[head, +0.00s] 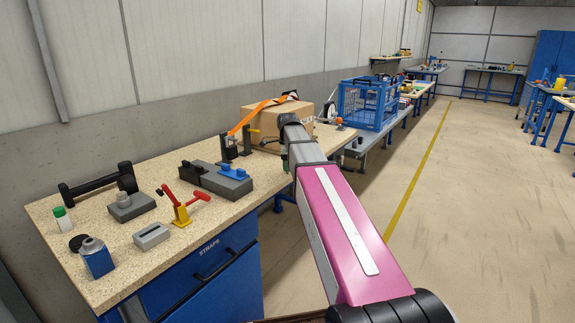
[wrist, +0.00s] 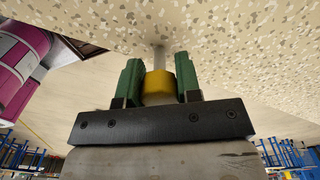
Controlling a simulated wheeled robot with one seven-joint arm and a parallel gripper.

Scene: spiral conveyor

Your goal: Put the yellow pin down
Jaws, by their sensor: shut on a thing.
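In the wrist view the yellow pin (wrist: 158,88) has a thick yellow head and a thin grey shank. My gripper (wrist: 158,66) is shut on the yellow head, with one green finger on each side. The shank points away from the gripper toward the speckled bench top (wrist: 240,40). I cannot tell whether its tip touches the surface. In the head view my arm reaches over the far right part of the workbench (head: 110,262), beside the cardboard box (head: 262,122). The pin cannot be made out there.
An orange strap (head: 250,117) runs over the box beside a black clamp (head: 228,148). A grey block fixture (head: 215,180), a red and yellow toggle clamp (head: 181,212) and a blue can (head: 96,257) stand nearer. A blue crate (head: 368,104) stands beyond the bench. The floor right is open.

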